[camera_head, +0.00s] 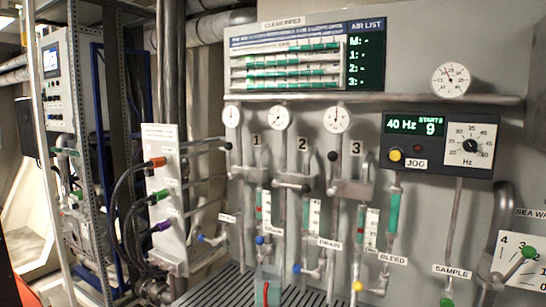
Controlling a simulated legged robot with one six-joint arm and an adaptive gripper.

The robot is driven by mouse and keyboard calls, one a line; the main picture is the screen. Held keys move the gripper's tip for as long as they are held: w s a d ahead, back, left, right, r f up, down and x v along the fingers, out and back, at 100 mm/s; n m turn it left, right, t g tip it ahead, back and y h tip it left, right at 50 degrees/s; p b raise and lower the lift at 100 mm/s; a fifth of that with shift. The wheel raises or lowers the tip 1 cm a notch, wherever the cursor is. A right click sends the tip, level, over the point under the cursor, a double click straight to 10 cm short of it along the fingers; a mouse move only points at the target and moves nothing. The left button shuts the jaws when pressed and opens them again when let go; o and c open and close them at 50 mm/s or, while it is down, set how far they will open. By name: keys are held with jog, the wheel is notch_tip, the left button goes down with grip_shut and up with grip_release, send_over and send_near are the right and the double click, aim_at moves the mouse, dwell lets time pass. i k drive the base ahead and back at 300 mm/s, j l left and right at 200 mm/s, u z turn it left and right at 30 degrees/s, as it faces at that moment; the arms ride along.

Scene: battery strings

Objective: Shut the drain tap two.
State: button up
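Several small taps with coloured knobs sit low on the panel below the columns marked 1, 2 and 3. Three have blue knobs: a left one (200,238), a middle one (260,240) and a right one (297,268). Each has a small white label near it; the one by the right knob reads as DRAIN. The middle blue knob lies left of column 2's pipe, by its order the second drain tap. I cannot tell whether this tap is open or shut. My gripper is not in view.
A yellow knob (357,286) sits by the BLEED label (393,261) and a green knob (446,302) below SAMPLE. A pump control box (438,145) is at right. A side panel with coloured plugs (165,190) and looping black cables stands at left. Slatted grating (215,288) lies below.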

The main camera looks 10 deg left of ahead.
aim_at(259, 240)
jog(key=i+j, duration=0.65)
jog(key=j, duration=0.2)
